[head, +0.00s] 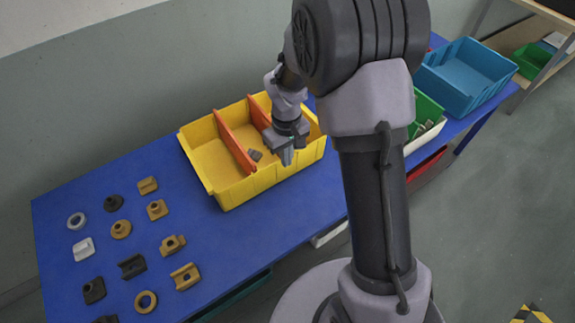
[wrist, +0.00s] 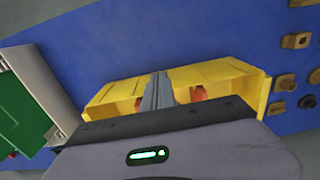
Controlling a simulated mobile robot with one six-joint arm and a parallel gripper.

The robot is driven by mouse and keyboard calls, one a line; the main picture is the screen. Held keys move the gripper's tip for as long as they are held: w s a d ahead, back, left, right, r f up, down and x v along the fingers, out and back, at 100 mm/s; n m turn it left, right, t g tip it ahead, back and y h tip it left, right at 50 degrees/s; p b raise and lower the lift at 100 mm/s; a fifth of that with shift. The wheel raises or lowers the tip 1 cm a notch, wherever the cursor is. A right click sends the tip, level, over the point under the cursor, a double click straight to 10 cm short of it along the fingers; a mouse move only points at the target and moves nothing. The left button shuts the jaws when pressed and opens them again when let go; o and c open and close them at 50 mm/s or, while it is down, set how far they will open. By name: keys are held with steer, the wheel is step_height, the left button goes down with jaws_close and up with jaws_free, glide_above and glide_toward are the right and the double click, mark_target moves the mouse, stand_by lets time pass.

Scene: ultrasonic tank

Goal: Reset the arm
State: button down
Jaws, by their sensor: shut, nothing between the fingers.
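My gripper (head: 287,157) is shut and empty. In the head view it hangs over the yellow bin (head: 239,193), above the compartment right of the middle. The bin has orange dividers (head: 234,141), and a small grey-brown part (head: 255,155) lies inside it near the gripper. In the wrist view the shut fingers (wrist: 158,90) point at the yellow bin (wrist: 215,75), whose inside is partly hidden by the gripper body.
Several brown, dark and white parts, such as a brown ring (head: 145,301), lie on the left of the blue table (head: 215,250). A blue bin (head: 465,72) and a green bin (head: 425,113) stand at the right. The table between parts and yellow bin is clear.

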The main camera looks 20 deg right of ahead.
steer(key=s+a+r+m+t, duration=0.15)
steer(key=s+r, duration=0.25)
steer(key=r, duration=0.5)
steer(key=s+r+m+t, duration=0.1)
steer(key=s+r+m, duration=0.1)
steer(key=s+r, duration=0.45)
steer(key=s+a+r+m+t+y, duration=0.1)
steer(key=s+r+m, duration=0.1)
steer(key=s, duration=0.3)
steer(key=s+a+r+m+t+y+b, duration=0.1)
steer(key=s+r+m+t, duration=0.1)
steer(key=s+r, duration=0.3)
steer(key=shift+s+r, duration=0.25)
steer(key=shift+s, duration=0.5)
steer(key=shift+m, duration=0.25)
